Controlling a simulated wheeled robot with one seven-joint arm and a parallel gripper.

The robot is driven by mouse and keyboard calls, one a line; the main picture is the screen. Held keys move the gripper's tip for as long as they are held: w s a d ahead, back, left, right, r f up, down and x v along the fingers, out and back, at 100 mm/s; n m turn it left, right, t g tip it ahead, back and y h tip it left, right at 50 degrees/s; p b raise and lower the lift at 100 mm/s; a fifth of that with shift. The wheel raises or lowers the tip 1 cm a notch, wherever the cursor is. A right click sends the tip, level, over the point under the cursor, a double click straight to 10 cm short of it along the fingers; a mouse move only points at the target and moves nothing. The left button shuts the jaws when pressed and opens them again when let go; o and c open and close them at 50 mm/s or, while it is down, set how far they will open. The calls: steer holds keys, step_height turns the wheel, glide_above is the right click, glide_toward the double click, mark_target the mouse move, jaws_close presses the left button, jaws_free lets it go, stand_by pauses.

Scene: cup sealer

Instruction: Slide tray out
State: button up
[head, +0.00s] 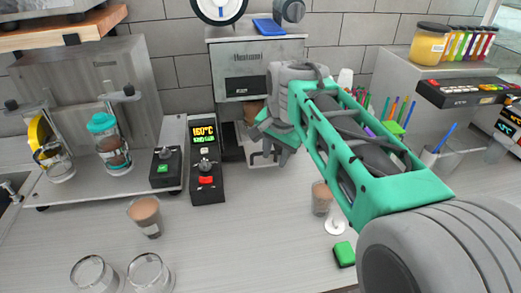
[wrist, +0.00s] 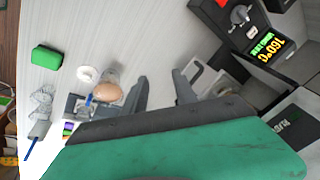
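The cup sealer (head: 257,60) is a grey box machine against the tiled wall. Its pale grey tray (head: 262,158) shows low at the front, partly hidden by my gripper. A brown cup (head: 254,108) shows partly under the machine's upper housing. My gripper (head: 274,142) is just in front of and above the tray. In the wrist view, my gripper (wrist: 162,90) has its two fingers apart with only countertop showing between them. The tray (wrist: 206,80) lies just beyond the right finger there; I cannot tell whether they touch.
A black control box (head: 206,160) reading 160°C stands left of the tray. A filled cup (head: 321,198), a white ring (head: 336,222) and a green block (head: 344,254) are on the right. Another filled cup (head: 146,216) stands front left. The middle front counter is clear.

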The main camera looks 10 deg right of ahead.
mark_target(259, 153)
steer(key=w+a+f+m+g, duration=0.1)
steer(key=w+f+m, duration=0.2)
steer(key=w+m, duration=0.9)
steer(key=w+f+n, duration=0.1)
steer(key=f, duration=0.1)
steer(key=w+f+n, duration=0.1)
steer(key=w+f, duration=0.1)
steer(key=f, duration=0.1)
steer(key=w+f+p, duration=0.1)
steer(key=f, duration=0.2)
steer(key=shift+w+a+n, duration=0.15)
steer(key=shift+n, duration=0.25)
steer(key=shift+c, duration=0.2)
jaws_close()
